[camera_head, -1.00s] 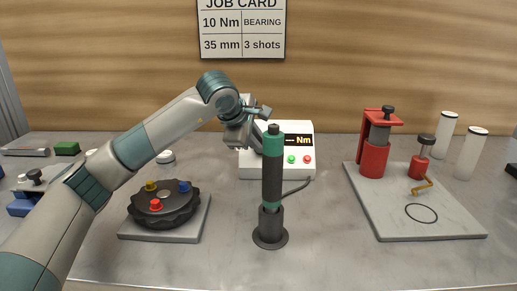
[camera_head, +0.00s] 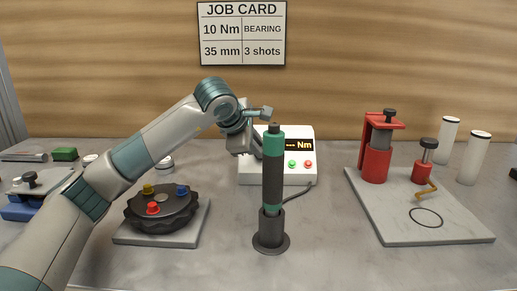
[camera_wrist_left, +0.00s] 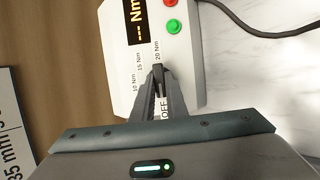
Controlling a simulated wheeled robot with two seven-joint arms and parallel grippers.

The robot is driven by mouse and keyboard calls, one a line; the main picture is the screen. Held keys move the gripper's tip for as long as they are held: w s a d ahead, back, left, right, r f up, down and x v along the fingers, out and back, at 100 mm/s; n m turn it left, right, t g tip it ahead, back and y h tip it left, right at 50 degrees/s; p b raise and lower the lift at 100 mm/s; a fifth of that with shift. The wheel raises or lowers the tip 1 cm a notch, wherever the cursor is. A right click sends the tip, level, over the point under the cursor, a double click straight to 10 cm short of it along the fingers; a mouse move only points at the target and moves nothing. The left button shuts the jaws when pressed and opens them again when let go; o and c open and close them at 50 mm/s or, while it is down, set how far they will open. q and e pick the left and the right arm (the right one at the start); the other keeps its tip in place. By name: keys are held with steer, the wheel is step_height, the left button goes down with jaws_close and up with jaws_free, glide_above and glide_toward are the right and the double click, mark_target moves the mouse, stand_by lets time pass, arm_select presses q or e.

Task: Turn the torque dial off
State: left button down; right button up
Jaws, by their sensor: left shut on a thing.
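The white torque controller (camera_head: 277,177) stands at the back middle of the bench, with a display reading dashes and "Nm" and a green and a red button. The left wrist view shows its face (camera_wrist_left: 187,60) with the labels 10 Nm, 15 Nm, 20 Nm and OFF. The small dark torque dial (camera_wrist_left: 158,68) sits among these labels; its exact pointing is hard to tell. My left gripper (camera_wrist_left: 158,84) is shut on the dial, its fingers partly covering the dial and the area around OFF. In the head view, my wrist and the driver hide the dial. My right gripper is not in view.
A green and black driver (camera_head: 273,185) stands upright in a holder in front of the controller. A red press (camera_head: 377,150) stands on a grey board at right.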

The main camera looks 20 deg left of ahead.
arm_select(q)
steer(key=c, duration=1.8)
jaws_free()
steer(key=shift+o, duration=0.2)
steer(key=v, duration=1.7)
steer(key=shift+r, duration=0.15)
steer(key=shift+s, duration=0.1)
